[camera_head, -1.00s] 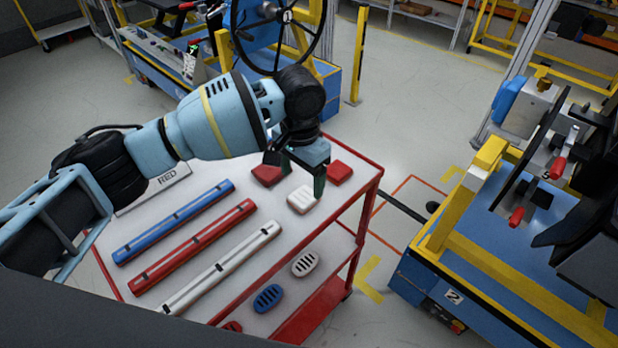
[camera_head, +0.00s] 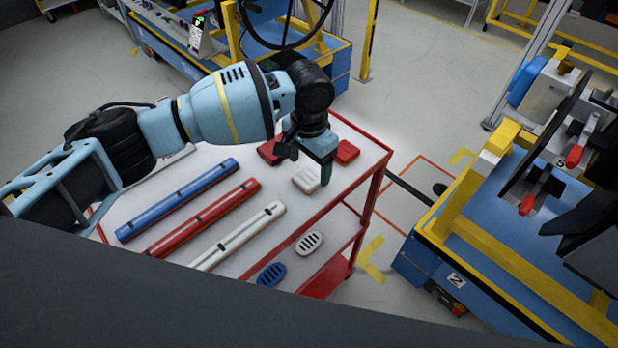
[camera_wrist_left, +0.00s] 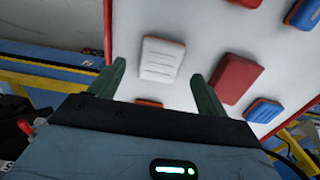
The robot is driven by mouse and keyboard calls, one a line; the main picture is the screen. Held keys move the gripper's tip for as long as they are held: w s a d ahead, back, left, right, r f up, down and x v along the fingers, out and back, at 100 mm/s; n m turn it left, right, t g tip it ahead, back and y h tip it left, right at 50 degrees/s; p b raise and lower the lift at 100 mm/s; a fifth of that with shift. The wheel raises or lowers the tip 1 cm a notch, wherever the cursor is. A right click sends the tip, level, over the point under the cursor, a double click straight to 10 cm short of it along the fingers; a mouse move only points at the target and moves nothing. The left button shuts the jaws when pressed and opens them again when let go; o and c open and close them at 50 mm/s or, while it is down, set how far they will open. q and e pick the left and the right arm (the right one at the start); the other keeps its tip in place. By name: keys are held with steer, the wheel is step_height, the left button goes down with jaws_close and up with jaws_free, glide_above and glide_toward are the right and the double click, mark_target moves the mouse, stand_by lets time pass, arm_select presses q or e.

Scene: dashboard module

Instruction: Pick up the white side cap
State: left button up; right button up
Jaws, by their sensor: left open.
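The white side cap (camera_head: 305,179) is a small ribbed white block lying on the white-topped cart near its right edge. It also shows in the left wrist view (camera_wrist_left: 160,60), between and just beyond the fingertips. My left gripper (camera_head: 305,165) is open and empty above the cap, one finger on each side of it in the picture. In the left wrist view my gripper (camera_wrist_left: 158,75) has its fingers spread wider than the cap. I cannot tell whether either finger touches it. My right gripper is not in view.
Red blocks (camera_head: 346,152) lie close to the cap on the cart top (camera_head: 215,158). Blue (camera_head: 178,199), red and white bars lie to the left. Oval vents, one white (camera_head: 309,243), sit on the cart's lower side. A blue-yellow station (camera_head: 470,250) stands at right.

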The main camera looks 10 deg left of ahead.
mark_target(309, 176)
arm_select(q)
step_height(309, 176, down, 4)
steer(key=shift+r, duration=0.25)
steer(key=c, duration=1.1)
steer(key=shift+o, duration=0.2)
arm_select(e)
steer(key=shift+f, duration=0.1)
arm_select(q)
steer(key=shift+r, duration=0.1)
